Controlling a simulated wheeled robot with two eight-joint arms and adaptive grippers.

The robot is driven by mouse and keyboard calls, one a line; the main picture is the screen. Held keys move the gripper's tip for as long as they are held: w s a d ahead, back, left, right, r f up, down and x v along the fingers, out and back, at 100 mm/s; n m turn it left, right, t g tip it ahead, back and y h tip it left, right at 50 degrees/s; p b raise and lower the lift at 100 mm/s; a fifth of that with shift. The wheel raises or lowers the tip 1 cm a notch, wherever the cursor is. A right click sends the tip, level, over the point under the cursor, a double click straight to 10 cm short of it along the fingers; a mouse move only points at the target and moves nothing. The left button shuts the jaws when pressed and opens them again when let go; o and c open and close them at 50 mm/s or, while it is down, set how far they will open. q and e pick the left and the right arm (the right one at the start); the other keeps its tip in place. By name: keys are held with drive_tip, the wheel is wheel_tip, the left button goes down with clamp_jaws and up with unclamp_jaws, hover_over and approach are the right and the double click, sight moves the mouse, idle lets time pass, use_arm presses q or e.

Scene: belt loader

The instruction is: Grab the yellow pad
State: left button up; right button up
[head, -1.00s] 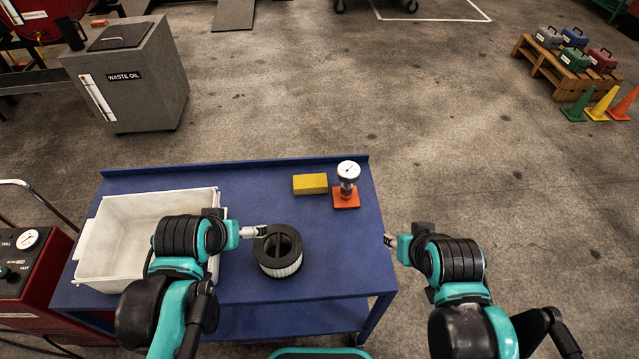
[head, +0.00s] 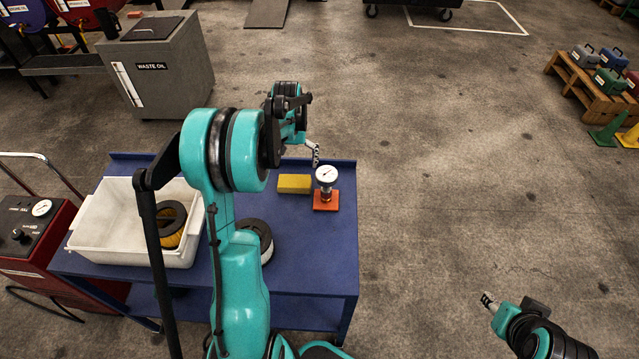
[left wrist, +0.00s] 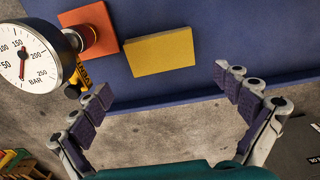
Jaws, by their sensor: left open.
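The yellow pad (head: 295,183) lies flat near the far edge of the blue cart top (head: 300,260). It also shows in the left wrist view (left wrist: 160,52), uncovered and near the cart's rim. My left gripper (head: 314,153) is at the far edge of the cart, above and beyond the pad. In the left wrist view its fingers (left wrist: 162,82) are spread with nothing between them, and the pad is apart from them. My right gripper (head: 488,299) is off to the right of the cart over the floor; its jaws are too small to read.
A dial gauge (head: 327,175) on an orange base (head: 326,203) stands close to the right of the pad. A white bin (head: 105,240) holds a ring filter (head: 173,222). A second filter (head: 262,237) is partly hidden by my left arm. The cart's right front is clear.

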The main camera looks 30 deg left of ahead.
sight(294, 181)
use_arm(q)
wheel_tip(294, 181, down, 3)
drive_tip(key=shift+r+b, duration=0.1)
drive_tip(key=shift+b, duration=0.35)
drive_tip(key=f, duration=0.1)
drive_tip(key=f+b, duration=0.1)
drive_tip(key=f, duration=0.2)
drive_tip(key=shift+s+f+b, duration=0.2)
drive_tip(key=shift+s+b, duration=0.05)
drive_tip(key=shift+b, duration=0.1)
drive_tip(key=shift+f, duration=0.45)
drive_tip(key=shift+r, duration=0.1)
drive_tip(key=c, duration=0.8)
